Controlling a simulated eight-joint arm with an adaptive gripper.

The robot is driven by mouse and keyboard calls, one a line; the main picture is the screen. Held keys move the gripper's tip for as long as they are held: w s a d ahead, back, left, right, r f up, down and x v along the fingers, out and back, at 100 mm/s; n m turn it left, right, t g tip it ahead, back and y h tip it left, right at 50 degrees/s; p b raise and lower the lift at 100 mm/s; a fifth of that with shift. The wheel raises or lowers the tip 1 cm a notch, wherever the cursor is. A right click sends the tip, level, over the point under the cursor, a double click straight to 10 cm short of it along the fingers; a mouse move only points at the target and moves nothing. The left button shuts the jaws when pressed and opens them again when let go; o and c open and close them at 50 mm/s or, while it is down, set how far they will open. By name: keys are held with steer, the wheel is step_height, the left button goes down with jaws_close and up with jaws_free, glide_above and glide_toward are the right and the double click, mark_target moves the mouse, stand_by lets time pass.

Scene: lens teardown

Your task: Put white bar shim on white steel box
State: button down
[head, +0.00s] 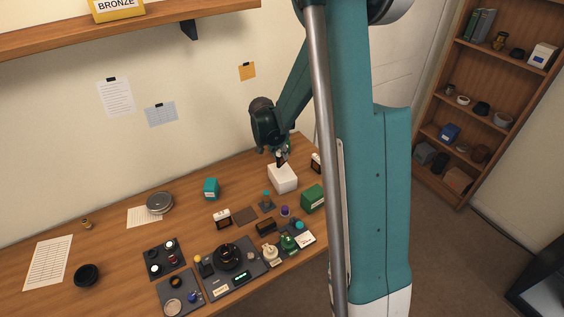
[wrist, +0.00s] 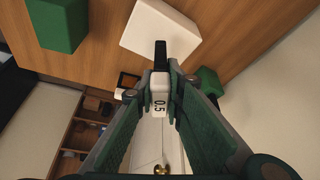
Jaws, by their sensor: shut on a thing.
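The white steel box (head: 283,179) stands on the desk toward its right back part; it also shows at the top of the wrist view (wrist: 158,32). My gripper (head: 280,156) is right above the box, pointing down. In the wrist view its fingers are shut on a small bar shim (wrist: 159,101) with a white part marked "0.5" and a black end reaching over the box's edge in the picture. I cannot tell whether the shim touches the box. In the head view the shim is mostly hidden by the fingers.
A green box (head: 313,198) stands in front right of the white box. A small white-and-black item (head: 316,163) is close on its right. Trays with lens parts (head: 230,262) fill the front. Bare desk lies left of the white box.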

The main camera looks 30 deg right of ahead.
mark_target(282, 161)
steer(key=shift+f, duration=0.15)
steer(key=shift+f, duration=1.95)
steer(key=shift+f, duration=0.1)
steer(key=c, duration=2.4)
jaws_free()
steer(key=shift+v, duration=6.15)
steer(key=shift+d, duration=0.1)
